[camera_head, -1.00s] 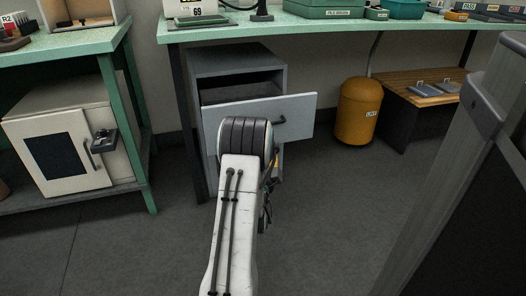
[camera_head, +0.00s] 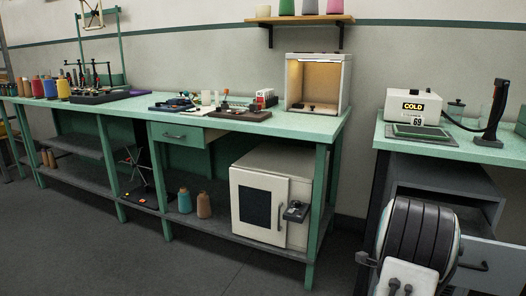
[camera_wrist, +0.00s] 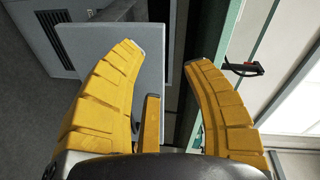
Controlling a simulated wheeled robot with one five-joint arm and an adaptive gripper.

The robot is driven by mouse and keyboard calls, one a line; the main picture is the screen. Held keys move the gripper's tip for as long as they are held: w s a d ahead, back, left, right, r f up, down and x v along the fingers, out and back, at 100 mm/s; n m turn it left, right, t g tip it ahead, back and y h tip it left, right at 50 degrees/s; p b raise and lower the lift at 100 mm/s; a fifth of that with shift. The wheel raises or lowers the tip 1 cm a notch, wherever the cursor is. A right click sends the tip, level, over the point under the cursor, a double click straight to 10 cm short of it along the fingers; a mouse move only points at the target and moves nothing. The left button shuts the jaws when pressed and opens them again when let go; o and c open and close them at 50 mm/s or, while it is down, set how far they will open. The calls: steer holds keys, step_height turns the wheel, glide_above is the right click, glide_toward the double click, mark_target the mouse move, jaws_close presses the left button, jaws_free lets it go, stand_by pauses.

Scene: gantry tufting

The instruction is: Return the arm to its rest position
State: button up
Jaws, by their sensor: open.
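My arm (camera_head: 415,235) shows at the lower right of the head view as a black ribbed joint and part of a white link. It stands in front of the grey drawer cabinet (camera_head: 445,180). A pale grey panel (camera_wrist: 110,62), apparently the pulled-out drawer's front, lies behind the left finger. I cannot tell whether they touch. The gripper is hidden in the head view.
The drawer (camera_head: 487,264) stands open at the right edge. A green-topped bench (camera_head: 305,125) runs across the left and middle, with a cream cabinet (camera_head: 270,195) on its lower shelf. The floor (camera_head: 60,245) is clear at front left.

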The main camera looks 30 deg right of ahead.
steer(key=w+a+r+n+t+y+p, duration=0.1)
steer(key=w+a+r+n+y+p, duration=0.55)
steer(key=a+r, duration=0.5)
steer(key=w+a+r+n+y+p, duration=0.3)
steer(key=a+r+n+p, duration=0.5)
steer(key=a, duration=0.6)
steer(key=s+a+r+n+g+y+p, duration=0.1)
steer(key=s+a+r+n+y+p, duration=0.15)
steer(key=a+r+p, duration=0.35)
steer(key=s+a+r+n+g+y+p, duration=0.1)
steer(key=s+a+r+n+p, duration=0.2)
steer(key=a, duration=0.5)
steer(key=s+a+r+n+g+p, duration=0.1)
steer(key=s+a+r+n+p, duration=0.2)
steer(key=s, duration=0.3)
steer(key=s+a+r+n+g+y+p, duration=0.1)
steer(key=s+a+r+n+g+p, duration=0.1)
steer(key=s+a+n+p, duration=0.2)
steer(key=s, duration=0.2)
steer(key=shift+s+a+r+g+y+p, duration=0.25)
steer(key=shift+s+r+g+y+p, duration=0.05)
steer(key=shift+s+r+p, duration=0.1)
